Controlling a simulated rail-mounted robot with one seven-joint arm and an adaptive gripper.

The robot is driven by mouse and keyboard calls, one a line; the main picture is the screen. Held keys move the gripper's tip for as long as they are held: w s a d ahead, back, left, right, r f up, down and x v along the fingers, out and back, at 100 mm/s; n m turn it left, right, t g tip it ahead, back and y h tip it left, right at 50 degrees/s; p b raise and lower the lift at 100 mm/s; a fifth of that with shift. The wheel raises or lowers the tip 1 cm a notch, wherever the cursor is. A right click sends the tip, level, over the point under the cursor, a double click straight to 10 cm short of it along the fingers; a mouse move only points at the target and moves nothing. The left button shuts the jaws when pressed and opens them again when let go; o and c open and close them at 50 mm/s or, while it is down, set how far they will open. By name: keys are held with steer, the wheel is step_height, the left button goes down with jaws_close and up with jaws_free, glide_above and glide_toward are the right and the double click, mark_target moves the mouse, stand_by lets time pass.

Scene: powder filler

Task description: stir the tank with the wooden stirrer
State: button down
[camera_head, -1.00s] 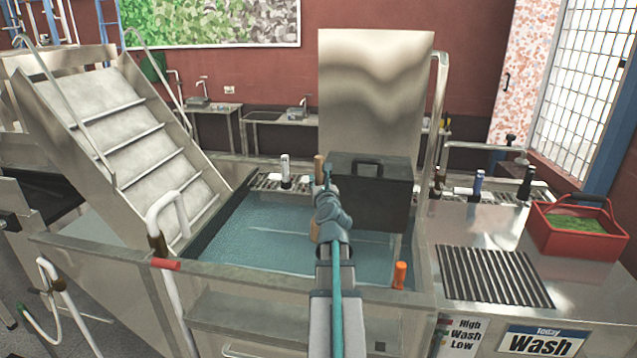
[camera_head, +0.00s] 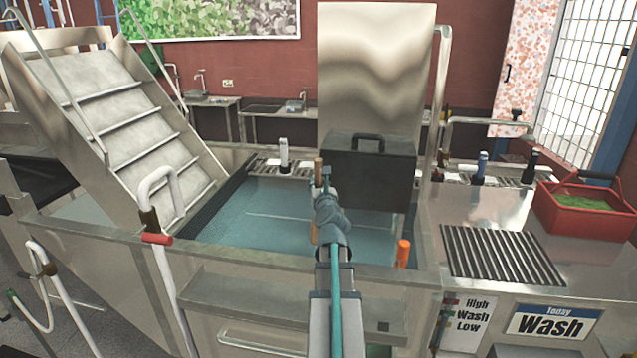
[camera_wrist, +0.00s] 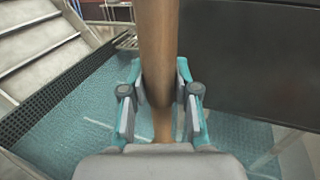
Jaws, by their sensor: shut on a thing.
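The wooden stirrer (camera_wrist: 158,45) is a brown round stick held upright between the fingers of my gripper (camera_wrist: 160,105) in the wrist view. In the head view the stirrer's top (camera_head: 318,170) shows just above my gripper (camera_head: 326,195), and a short piece shows below it. My gripper is shut on the stirrer, over the tank. The tank (camera_head: 225,262) is a steel basin with blue-green water (camera_head: 265,215). The stirrer's lower end is mostly hidden by my gripper and arm, so I cannot tell how deep it reaches.
A black case (camera_head: 375,175) stands at the tank's back right, close to my gripper. An orange-handled thing (camera_head: 402,253) is at the front right rim. A red basket (camera_head: 588,210) and a ribbed drain rack (camera_head: 500,253) are on the right counter. Steel stairs (camera_head: 125,120) rise at left.

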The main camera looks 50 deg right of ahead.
steer(key=shift+f+b, duration=5.2)
steer(key=shift+f, duration=1.3)
steer(key=shift+w+a, duration=0.1)
